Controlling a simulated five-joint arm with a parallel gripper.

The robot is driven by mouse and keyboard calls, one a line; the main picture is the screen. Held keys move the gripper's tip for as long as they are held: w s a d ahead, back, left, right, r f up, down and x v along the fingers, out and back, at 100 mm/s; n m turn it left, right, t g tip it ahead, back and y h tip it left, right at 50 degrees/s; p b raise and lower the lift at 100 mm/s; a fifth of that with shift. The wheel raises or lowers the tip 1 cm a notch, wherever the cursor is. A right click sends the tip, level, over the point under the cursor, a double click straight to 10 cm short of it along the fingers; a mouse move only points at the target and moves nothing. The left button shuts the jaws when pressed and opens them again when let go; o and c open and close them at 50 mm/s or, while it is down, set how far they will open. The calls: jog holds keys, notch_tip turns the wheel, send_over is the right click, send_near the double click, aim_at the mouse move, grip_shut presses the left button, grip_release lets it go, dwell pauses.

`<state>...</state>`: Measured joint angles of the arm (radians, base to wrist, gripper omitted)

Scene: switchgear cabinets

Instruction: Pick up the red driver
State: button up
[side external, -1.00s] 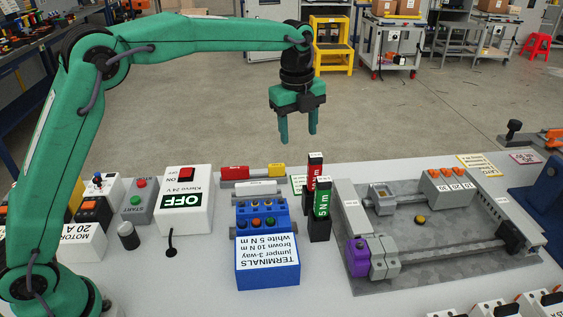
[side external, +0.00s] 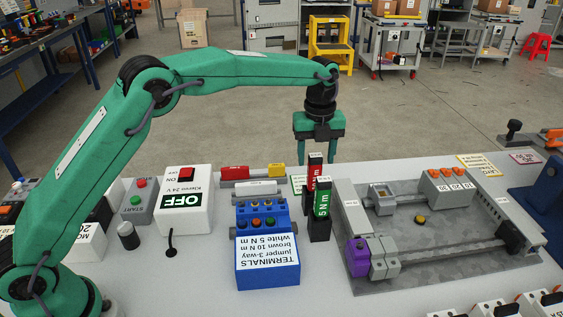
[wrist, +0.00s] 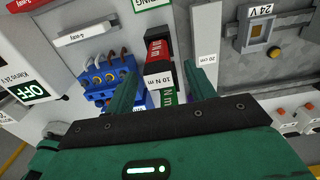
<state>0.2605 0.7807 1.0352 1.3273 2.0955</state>
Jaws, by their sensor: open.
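The red driver (side external: 315,172) stands upright with its red top up, just behind a matching green driver (side external: 322,197), in the middle of the bench. In the wrist view the red driver (wrist: 157,50) shows ahead between my finger lines, with the green driver (wrist: 168,97) nearer. My gripper (side external: 316,158) is open and empty, fingers pointing down, and appears behind the red driver's top in the side view. In the wrist view my gripper (wrist: 169,68) has its two fingers spread on either side of the drivers. The red driver's lower part is hidden behind the green one.
A blue terminals box (side external: 267,258) stands left of the drivers. A grey fixture plate (side external: 420,262) with rails lies to their right. Red and yellow jumper pieces (side external: 251,173) lie behind the blue box. A white OFF box (side external: 186,205) stands further left.

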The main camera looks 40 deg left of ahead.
aim_at(315, 171)
jog(key=shift+f, duration=0.2)
jog(key=shift+s+f, duration=0.1)
jog(key=shift+f, duration=2.45)
jog(key=shift+c, duration=0.2)
jog(key=shift+r, duration=0.1)
grip_shut()
jog(key=shift+r, duration=5)
